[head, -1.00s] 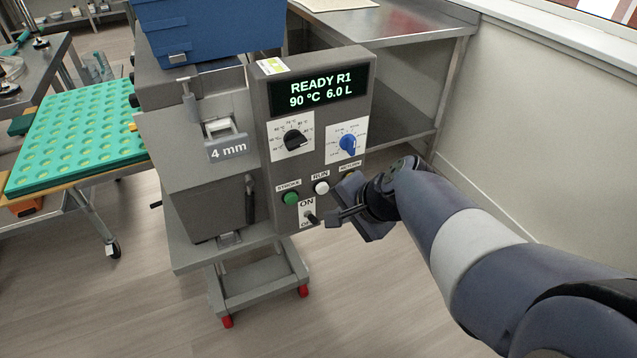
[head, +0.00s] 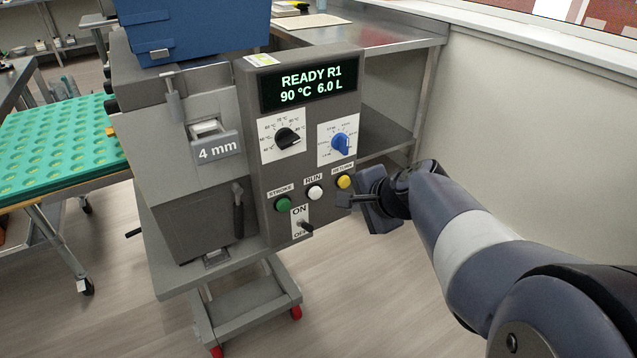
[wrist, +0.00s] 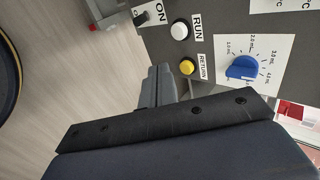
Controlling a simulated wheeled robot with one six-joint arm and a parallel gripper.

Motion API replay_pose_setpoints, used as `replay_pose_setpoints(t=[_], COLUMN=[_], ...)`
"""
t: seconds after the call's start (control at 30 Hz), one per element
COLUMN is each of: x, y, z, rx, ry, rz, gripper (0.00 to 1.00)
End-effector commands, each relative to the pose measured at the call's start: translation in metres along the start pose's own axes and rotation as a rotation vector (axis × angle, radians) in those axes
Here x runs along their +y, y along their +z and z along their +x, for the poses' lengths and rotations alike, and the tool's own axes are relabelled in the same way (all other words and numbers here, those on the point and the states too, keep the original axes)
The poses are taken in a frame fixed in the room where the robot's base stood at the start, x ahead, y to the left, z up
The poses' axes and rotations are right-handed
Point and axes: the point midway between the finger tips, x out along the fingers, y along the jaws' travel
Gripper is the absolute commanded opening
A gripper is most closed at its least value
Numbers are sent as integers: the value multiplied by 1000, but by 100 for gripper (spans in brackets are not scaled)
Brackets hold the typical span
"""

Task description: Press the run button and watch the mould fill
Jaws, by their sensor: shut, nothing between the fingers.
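The depositor's control panel (head: 300,160) faces me, with a display (head: 309,88) reading "READY R1, 90 °C 6.0 L". The white run button (head: 316,193) sits between the green stroke button (head: 283,203) and the yellow return button (head: 344,182). The run button also shows in the wrist view (wrist: 181,31). My gripper (head: 345,200) is shut and empty, just below and right of the return button; I cannot tell if it touches the panel. In the wrist view its fingers (wrist: 157,88) lie near the return button. The green mould (head: 60,145) with several round cavities lies at the left.
A black knob (head: 288,139) and a blue knob (head: 340,144) sit above the buttons, and an ON/OFF switch (head: 306,227) below. A blue hopper (head: 195,30) tops the machine. A steel table (head: 370,37) stands behind. Floor is open at the lower left.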

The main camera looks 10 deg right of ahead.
Motion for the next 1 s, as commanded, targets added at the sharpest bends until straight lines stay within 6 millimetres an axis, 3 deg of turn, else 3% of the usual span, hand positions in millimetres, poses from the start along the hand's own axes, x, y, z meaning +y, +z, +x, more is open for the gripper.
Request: replay_pose_setpoints(t=[0.17,0.6,0.8,1.0], x=[2,3,-18,-26], y=[1,1,1,0], z=[18,102,120,128], rx=[-4,-3,-2,-1], ry=[2,3,1,1], rz=[-1,0,-2,-1], gripper=[0,0,0,0])
